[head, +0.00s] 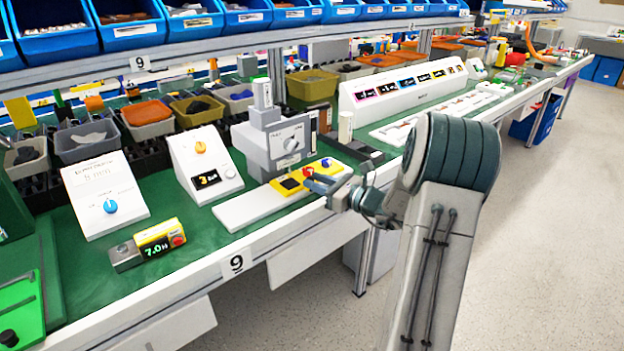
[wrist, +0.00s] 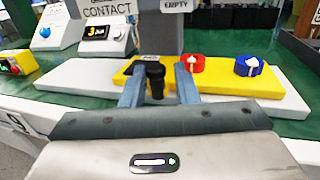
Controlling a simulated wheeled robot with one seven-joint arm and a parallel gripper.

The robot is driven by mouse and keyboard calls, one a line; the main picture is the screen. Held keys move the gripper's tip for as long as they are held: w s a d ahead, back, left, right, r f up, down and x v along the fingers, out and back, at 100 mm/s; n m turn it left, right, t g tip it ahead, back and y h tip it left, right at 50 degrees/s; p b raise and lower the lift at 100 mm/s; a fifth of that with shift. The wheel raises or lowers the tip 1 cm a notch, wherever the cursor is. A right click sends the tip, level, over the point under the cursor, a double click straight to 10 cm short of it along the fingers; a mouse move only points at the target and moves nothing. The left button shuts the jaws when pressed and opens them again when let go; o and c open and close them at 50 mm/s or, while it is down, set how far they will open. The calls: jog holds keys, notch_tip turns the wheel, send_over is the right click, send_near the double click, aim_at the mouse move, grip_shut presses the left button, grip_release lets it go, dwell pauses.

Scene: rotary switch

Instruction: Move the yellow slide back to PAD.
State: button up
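The yellow slide (head: 314,168) lies on a long pale rail (head: 245,207) in front of a grey machine (head: 270,155). The slide also shows in the wrist view (wrist: 225,80), with bare rail at both ends. It carries a red knob (wrist: 194,63) and a blue knob (wrist: 249,65), each with a white arrow, and an upright black knob (wrist: 155,80) near its left end. My gripper (wrist: 160,82) is at the slide's front edge, its fingers apart on either side of the black knob. A gap shows on the right of that knob. I cannot read a PAD label.
Left of the rail stand a white box with an orange dial (head: 205,165) and a white panel with a blue dial (head: 105,195). A yellow display reading 7.0 (head: 158,240) lies near the front edge. Signs reading CONTACT (wrist: 107,10) and EMPTY (wrist: 175,5) are behind the slide.

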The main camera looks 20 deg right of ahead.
jog(key=p+v, duration=0.1)
jog(key=v, duration=1)
jog(key=shift+s+d, duration=0.2)
jog(key=shift+s, duration=0.2)
